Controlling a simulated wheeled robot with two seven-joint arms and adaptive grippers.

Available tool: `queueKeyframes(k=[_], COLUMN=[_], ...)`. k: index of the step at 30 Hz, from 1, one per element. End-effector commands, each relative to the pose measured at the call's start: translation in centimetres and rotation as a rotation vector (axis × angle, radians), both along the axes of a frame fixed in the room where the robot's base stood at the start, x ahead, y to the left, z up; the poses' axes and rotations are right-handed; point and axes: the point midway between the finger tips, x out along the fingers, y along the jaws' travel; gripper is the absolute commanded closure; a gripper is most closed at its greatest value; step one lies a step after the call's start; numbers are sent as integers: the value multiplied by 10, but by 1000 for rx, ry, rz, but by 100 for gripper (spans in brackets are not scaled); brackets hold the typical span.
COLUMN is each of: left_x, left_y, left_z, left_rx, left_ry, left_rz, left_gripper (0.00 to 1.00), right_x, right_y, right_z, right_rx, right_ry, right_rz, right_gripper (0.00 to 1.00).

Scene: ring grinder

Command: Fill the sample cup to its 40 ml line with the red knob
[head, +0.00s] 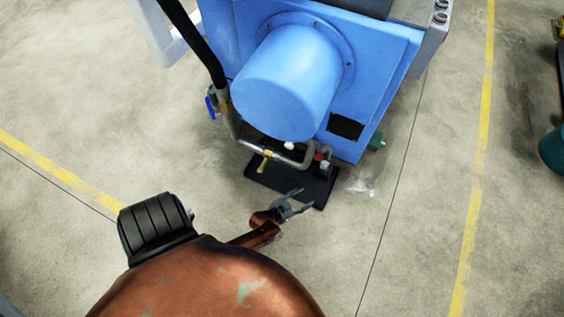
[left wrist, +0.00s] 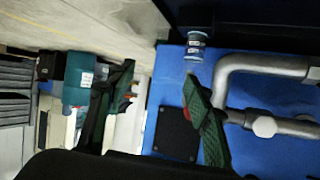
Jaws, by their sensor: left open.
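In the head view, a small red knob (head: 318,156) sits at the right end of the grey pipe (head: 292,158) on the blue machine (head: 285,85). A small pale thing (head: 324,166), perhaps the sample cup, is just below the knob over the black tray (head: 262,176). In the left wrist view, a small clear cup-like thing with printed bands (left wrist: 196,45) shows beside the dark edge at the top. Its fill level cannot be read. My left gripper (head: 304,200) is open and empty at the tray's front edge, apart from the knob. My right gripper is not in view.
A yellow-handled valve (head: 265,160) and a blue lever (head: 211,104) are on the pipework left of the knob. A clear crumpled or wet patch (head: 361,184) lies on the floor right of the tray. The concrete floor (head: 400,230) further right is free.

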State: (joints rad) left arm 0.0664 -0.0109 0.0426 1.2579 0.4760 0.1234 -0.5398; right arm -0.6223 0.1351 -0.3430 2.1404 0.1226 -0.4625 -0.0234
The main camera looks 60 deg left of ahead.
Motion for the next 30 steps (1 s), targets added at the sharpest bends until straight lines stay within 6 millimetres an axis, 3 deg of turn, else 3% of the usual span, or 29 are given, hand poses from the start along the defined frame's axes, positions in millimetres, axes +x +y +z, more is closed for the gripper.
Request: queueKeyframes(k=[6,18,30], left_x=[-40,-103,-118], left_y=[-11,-23,-25], left_z=[-9,-23,-27], left_rx=[-35,-73,-79], left_ry=[130,318,364], left_rz=[-62,-118,-127], left_gripper=[53,53,53], right_x=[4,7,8], right_y=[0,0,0], right_z=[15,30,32], right_rx=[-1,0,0], right_ry=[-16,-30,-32], right_rz=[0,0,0], right_gripper=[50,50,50])
